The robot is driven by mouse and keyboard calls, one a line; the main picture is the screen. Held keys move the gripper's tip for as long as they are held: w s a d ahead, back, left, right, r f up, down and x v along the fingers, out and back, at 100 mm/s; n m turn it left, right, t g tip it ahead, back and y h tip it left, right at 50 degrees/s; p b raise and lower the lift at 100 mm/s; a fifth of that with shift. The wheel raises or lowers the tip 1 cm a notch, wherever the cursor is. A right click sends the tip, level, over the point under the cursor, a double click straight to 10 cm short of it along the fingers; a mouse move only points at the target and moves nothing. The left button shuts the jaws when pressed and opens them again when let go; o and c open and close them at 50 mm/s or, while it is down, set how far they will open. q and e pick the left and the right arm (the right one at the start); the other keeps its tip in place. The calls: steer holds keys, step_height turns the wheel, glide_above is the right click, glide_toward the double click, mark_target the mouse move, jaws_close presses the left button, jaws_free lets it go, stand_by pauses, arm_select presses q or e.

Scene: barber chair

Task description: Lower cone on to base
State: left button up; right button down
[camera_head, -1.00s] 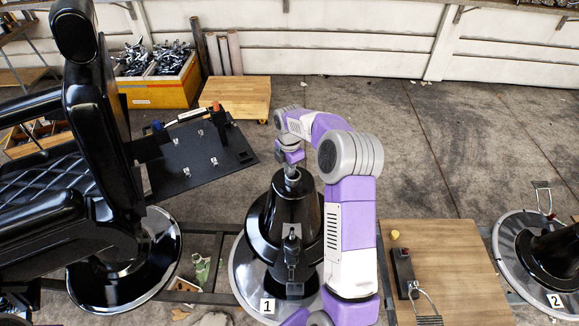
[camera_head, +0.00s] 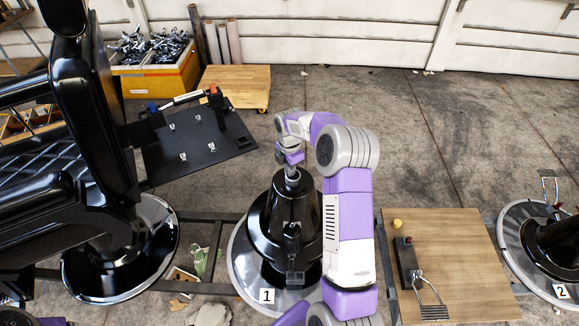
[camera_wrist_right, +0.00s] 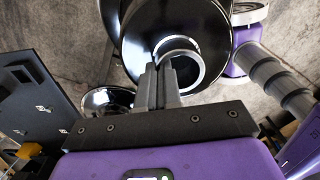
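The glossy black cone (camera_head: 305,210) stands upright over the base marked 1, a round disc with a silver rim (camera_head: 239,272). The cone's lower edge is partly hidden by my right arm, and I cannot tell whether a gap remains under it. My right gripper (camera_head: 291,177) is at the cone's top. In the right wrist view its two fingers (camera_wrist_right: 161,84) are close together on the wall of the cone's grey top ring (camera_wrist_right: 195,65), with the black cone (camera_wrist_right: 188,25) around it. My left gripper is out of view.
A black barber chair (camera_head: 90,130) with its footrest plate (camera_head: 195,140) stands to the left. A wooden board (camera_head: 460,250) with a black lever part (camera_head: 405,265) is on the right, with base 2 (camera_head: 512,245) beyond.

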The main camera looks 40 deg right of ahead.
steer(key=shift+f+b, duration=9.15)
steer(key=shift+f, duration=5.1)
steer(key=shift+s+f, duration=0.1)
steer(key=shift+f, duration=0.05)
